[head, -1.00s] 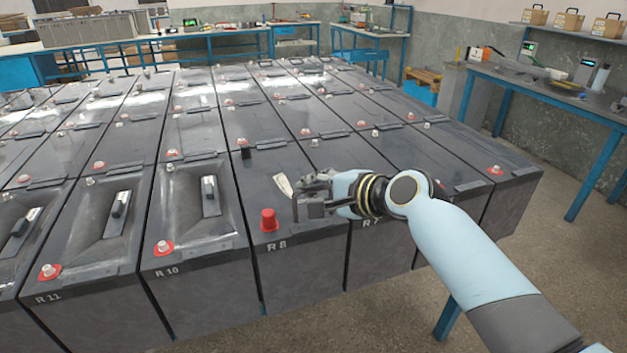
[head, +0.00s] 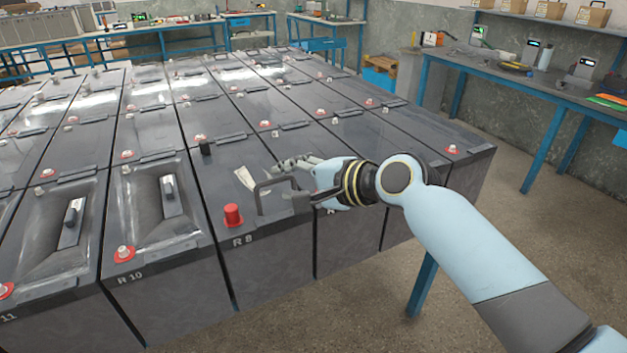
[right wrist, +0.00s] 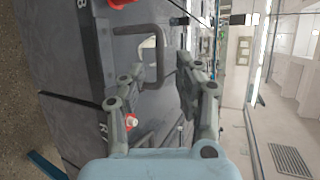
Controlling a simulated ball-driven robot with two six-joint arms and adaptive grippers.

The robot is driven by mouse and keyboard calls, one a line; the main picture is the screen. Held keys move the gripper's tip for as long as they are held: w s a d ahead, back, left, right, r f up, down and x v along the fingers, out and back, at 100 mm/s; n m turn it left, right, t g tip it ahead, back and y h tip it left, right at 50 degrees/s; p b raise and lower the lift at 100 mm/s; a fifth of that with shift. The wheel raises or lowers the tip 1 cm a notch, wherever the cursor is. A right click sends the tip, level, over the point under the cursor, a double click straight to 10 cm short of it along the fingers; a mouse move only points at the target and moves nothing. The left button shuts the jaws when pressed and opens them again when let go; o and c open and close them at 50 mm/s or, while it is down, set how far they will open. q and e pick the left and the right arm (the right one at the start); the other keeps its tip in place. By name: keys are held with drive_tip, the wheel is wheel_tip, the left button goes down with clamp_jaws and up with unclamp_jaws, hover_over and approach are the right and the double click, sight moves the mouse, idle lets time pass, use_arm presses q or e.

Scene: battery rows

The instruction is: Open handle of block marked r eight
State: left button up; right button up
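The block marked R 8 (head: 265,253) is dark grey with a red cap (head: 233,215) on its near left corner. Its grey loop handle (head: 262,183) stands raised above the top face. In the right wrist view the handle (right wrist: 161,48) shows as a loop near the fingertips. My right gripper (head: 290,183) is at the right side of the handle. In the right wrist view its fingers (right wrist: 162,75) are apart, with one leg of the loop showing between them; I cannot tell whether they touch it. My left gripper is not in view.
Block R 10 (head: 150,255) stands to the left, its handle (head: 170,195) lying in its recess. A white label-like piece (head: 245,177) and a black cap (head: 206,147) are on the R 8 top. More block rows lie behind. A blue-legged bench (head: 540,95) stands at right.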

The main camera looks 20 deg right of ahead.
sight(277, 182)
drive_tip(key=v, duration=0.7)
wheel_tip(277, 182, down, 5)
drive_tip(key=n+t+y+b, duration=0.15)
drive_tip(key=t+b, duration=0.25)
drive_tip(key=b, duration=1.1)
drive_tip(key=x, duration=1)
drive_tip(key=shift+w+a+r, duration=0.25)
drive_tip(key=shift+a+r, duration=0.05)
drive_tip(key=shift+r, duration=0.1)
drive_tip(key=shift+c, duration=0.4)
